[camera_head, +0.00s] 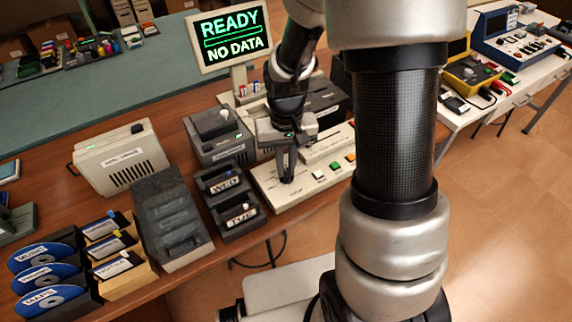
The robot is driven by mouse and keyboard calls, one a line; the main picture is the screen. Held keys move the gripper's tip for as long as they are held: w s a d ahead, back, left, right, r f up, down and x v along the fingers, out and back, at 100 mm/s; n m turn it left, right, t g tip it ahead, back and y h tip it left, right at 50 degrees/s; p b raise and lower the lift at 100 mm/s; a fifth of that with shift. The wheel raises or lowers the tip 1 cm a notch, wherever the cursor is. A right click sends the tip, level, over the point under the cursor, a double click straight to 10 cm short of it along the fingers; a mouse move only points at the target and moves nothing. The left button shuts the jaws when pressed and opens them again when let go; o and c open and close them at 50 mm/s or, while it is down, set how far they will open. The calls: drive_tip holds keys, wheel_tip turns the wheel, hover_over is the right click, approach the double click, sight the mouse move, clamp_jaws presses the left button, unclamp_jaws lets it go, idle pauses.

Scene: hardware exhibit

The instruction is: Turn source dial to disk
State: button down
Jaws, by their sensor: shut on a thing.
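My gripper (287,179) reaches down to the left part of a beige control panel (300,199). Its fingers are closed together at the panel surface, on what appears to be the source dial. The dial itself is hidden by the fingers, so its pointer and setting cannot be read. White, green and orange buttons (335,166) sit on the panel right of the gripper. A monitor (232,38) behind reads "READY" and "NO DATA" in green.
Left of the panel stand two dark holders labelled WED (223,184) and TUE (240,214), a grey device (215,137), a beige drive (122,158) and a dark lidded case (172,217). Blue-labelled disks (45,278) stand front left. My arm hides the panel's right side.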

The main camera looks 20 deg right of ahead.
drive_tip(key=c, duration=1.8)
unclamp_jaws()
wheel_tip(320, 180, up, 17)
drive_tip(key=p, duration=0.3)
drive_tip(key=shift+r, duration=0.2)
wheel_tip(320, 180, up, 11)
drive_tip(key=t+p, duration=0.2)
drive_tip(key=p, duration=0.3)
hover_over(286, 171)
drive_tip(key=s, duration=0.5)
drive_tip(key=s+r+n+t+p, duration=0.1)
drive_tip(key=s+r+t+p, duration=0.2)
drive_tip(key=s+r+p, duration=0.2)
drive_tip(key=s+r, duration=0.3)
drive_tip(key=r, duration=0.1)
drive_tip(key=shift+s+t, duration=0.15)
drive_tip(key=shift+t, duration=0.15)
